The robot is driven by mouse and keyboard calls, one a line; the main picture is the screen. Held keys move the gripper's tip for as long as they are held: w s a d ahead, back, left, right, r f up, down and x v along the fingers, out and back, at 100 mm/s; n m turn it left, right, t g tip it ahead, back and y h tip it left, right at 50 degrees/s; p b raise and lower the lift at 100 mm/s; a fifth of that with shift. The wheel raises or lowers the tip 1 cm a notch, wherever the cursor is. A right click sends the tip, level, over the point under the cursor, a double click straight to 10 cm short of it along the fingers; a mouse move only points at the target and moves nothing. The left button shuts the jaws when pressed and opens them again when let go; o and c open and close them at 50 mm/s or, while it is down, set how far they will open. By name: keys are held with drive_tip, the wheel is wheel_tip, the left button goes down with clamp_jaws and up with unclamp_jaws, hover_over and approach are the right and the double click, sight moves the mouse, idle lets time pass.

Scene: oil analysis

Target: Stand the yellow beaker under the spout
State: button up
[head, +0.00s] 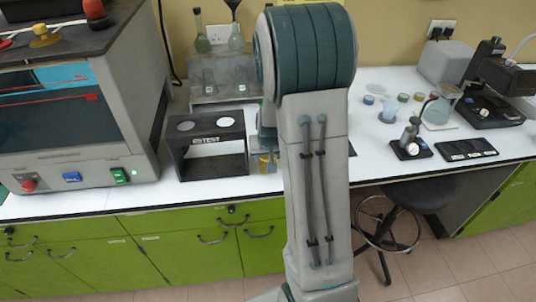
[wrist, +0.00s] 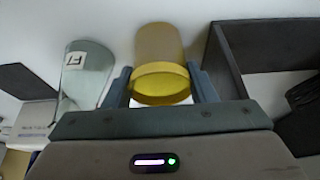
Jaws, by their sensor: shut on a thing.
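The yellow beaker (wrist: 160,65) is between the two fingers of my gripper (wrist: 162,88) in the wrist view, and the fingers are shut on it. Its round rim faces the wrist camera. In the head view a small yellow part of the beaker (head: 266,163) shows beside my arm, low over the white counter, right of the black TEST stand. My arm hides most of it and my gripper there. Whether the beaker touches the counter is not clear. I cannot make out the spout in either view.
The black TEST stand (head: 208,140) is close by, and a dark frame (wrist: 228,65) is right of the beaker in the wrist view. A labelled glass vessel (wrist: 85,70) is on its left. A grey machine (head: 75,110) and small instruments (head: 410,140) occupy the counter.

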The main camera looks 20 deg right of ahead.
drive_tip(key=shift+f, duration=0.2)
drive_tip(key=o, duration=1)
drive_tip(key=shift+r, duration=0.1)
drive_tip(key=shift+c, duration=0.2)
